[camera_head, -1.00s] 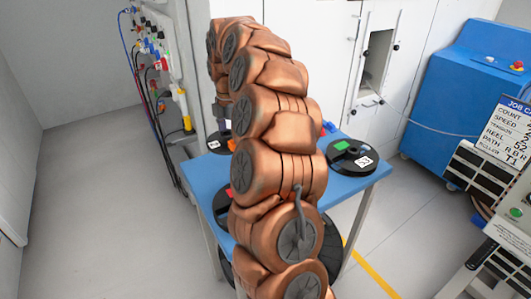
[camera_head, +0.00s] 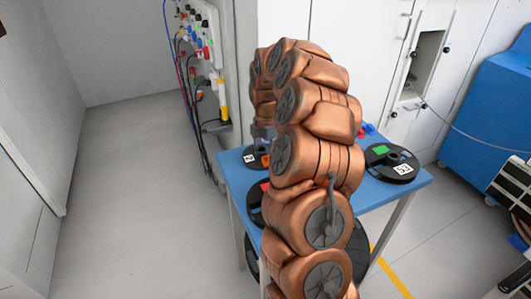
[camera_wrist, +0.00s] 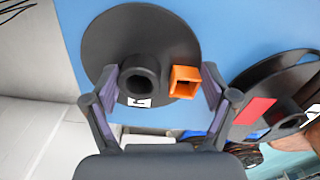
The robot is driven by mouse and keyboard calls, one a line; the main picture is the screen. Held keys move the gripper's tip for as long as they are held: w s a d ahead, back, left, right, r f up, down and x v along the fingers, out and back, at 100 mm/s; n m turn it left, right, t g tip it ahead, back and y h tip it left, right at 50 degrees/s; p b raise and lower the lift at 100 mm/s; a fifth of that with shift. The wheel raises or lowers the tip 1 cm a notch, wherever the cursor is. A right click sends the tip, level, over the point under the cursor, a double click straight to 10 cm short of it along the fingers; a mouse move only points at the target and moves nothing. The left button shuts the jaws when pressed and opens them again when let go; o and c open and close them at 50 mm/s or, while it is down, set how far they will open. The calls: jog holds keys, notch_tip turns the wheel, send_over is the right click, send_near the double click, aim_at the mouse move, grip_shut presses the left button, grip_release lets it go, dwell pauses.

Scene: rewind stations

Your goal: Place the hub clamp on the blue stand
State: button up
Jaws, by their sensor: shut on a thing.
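An orange, hollow, square-edged piece (camera_wrist: 185,82), which I take for the hub clamp, shows in the wrist view over a black reel, right beside its round hub. It also shows small in the head view (camera_head: 266,160). My gripper (camera_wrist: 160,78) has one finger left of the hub and one against the orange piece's right side. It is shut on the piece, but contact at the left finger is unclear. The blue stand (camera_head: 233,181) is a blue-topped table; in the head view my arm hides its middle.
The black reel (camera_wrist: 110,40) lies on the stand. A red-marked reel (camera_wrist: 285,80) lies close to the right. A green-marked reel (camera_head: 391,163) sits at the stand's right end. A cabled panel (camera_head: 200,50) stands behind left. The floor at left is clear.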

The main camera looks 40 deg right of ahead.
aim_at(265, 153)
jog(key=shift+f, duration=0.25)
jog(key=shift+f, duration=0.15)
jog(key=o, duration=1.2)
notch_tip(265, 153, up, 12)
jog(key=shift+r+b, duration=0.2)
jog(key=shift+b, duration=0.4)
jog(key=shift+a, duration=0.15)
